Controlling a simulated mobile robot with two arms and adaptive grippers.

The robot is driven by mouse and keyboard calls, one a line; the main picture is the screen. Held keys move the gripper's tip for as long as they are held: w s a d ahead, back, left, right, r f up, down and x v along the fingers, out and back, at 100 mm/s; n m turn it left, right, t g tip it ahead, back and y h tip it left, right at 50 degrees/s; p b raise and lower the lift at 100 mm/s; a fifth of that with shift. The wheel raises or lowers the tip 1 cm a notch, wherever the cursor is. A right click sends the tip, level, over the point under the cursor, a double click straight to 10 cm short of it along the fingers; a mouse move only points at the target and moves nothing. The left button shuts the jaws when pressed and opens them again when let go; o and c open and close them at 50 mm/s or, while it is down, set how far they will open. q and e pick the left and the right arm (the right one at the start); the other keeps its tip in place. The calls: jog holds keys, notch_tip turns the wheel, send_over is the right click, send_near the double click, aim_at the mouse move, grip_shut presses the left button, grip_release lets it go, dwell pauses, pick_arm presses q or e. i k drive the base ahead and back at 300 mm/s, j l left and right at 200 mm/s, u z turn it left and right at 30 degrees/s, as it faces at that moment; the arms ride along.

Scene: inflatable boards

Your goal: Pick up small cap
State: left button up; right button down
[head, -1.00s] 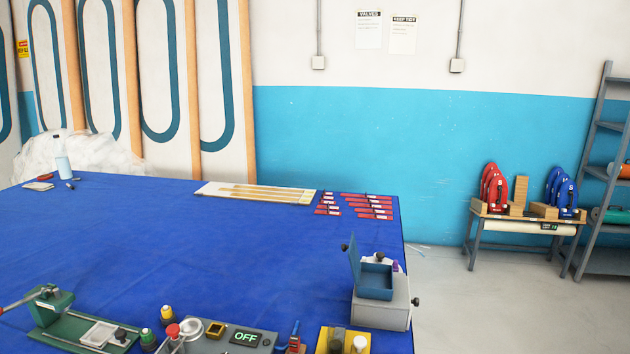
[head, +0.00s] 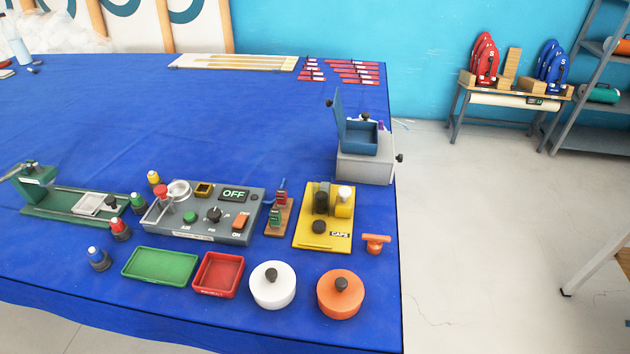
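A yellow stand (head: 309,239) labelled CAPS sits near the front right of the blue table in the head view. On it are a dark upright cylinder (head: 321,198), a white-topped piece (head: 345,194) on a yellow block and a low black round piece (head: 319,227). I cannot tell for sure which of these is the small cap. Neither of my grippers shows in the head view.
A grey control box (head: 238,226) reading OFF stands left of the yellow stand. In front are a green tray (head: 161,264), a red tray (head: 216,290), a white round pot (head: 272,296) and an orange one (head: 340,307). The blue table's middle (head: 200,120) is clear.

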aim_at(319, 226)
jog(key=k+j, duration=0.1)
jog(key=j, duration=0.55)
jog(key=k+j, duration=0.1)
jog(key=j, duration=0.55)
jog(key=u, duration=0.05)
